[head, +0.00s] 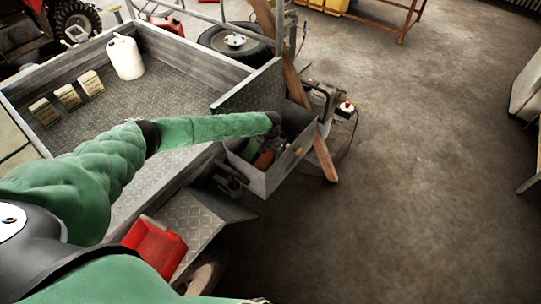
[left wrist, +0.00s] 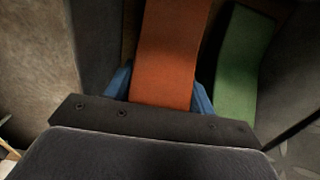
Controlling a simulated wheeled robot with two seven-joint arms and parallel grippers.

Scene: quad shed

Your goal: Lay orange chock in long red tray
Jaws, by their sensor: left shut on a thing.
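The orange chock (left wrist: 166,55) sits between the blue fingers of my left gripper (left wrist: 160,92), which is shut on it. In the head view the chock (head: 264,159) shows as a small orange patch inside an open grey metal box, below the end of my left arm. A green block (left wrist: 243,65) lies beside it, apart from the fingers. A red object (head: 154,250) rests by the metal step at the lower left; I cannot tell whether it is the long red tray. My right gripper is not in view.
The grey box (head: 277,181) has upright walls close around my gripper. A wooden plank (head: 325,157) leans along its right side. The trailer bed (head: 123,90) carries a white jug (head: 125,57) and several small boxes. Open concrete floor lies to the right.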

